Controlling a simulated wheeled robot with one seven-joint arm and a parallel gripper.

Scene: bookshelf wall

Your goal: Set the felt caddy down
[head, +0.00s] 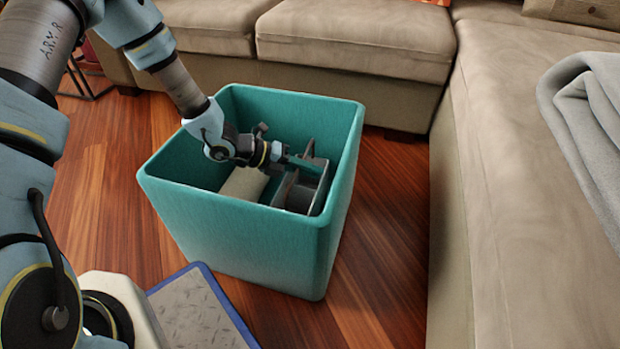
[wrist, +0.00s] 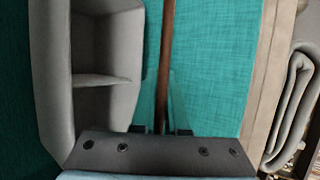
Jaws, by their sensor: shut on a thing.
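The felt caddy (head: 299,191) is grey, with divided compartments, and is inside a large teal bin (head: 235,230) on the floor. My gripper (head: 304,163) reaches into the bin from the left and is shut on the caddy's thin brown handle bar (wrist: 167,50), which runs away between the fingers in the wrist view. That view also shows the caddy's grey wall and compartments (wrist: 105,60) on the left. The caddy's underside is hidden by the bin's front wall, so I cannot tell whether it touches the bottom.
A beige object (head: 243,184) is in the bin, left of the caddy. A beige sofa (head: 355,40) stands behind and to the right, with a grey blanket (head: 590,115) on it. A blue-edged grey mat or panel (head: 200,310) is in front. Wooden floor (head: 385,225) shows right of the bin.

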